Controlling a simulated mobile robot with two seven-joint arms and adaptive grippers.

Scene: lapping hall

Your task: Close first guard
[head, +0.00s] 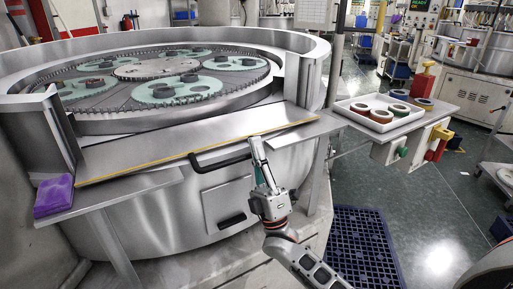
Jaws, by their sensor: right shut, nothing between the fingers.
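The guard (150,158) is a flat metal panel with a yellow edge strip. It lies folded down in the front gap of the machine's round rim, between two upright posts. Its black handle (222,161) hangs at the front edge. My right gripper (256,146) is shut with nothing in it, its fingertips at the right end of the handle. Whether they touch the handle cannot be told. My left gripper is not in view.
The lapping machine (180,125) holds green carriers inside. A purple block (54,195) sits on the left ledge. A white tray (378,114) with several rings stands on a right side shelf. A blue floor mat (362,240) lies below.

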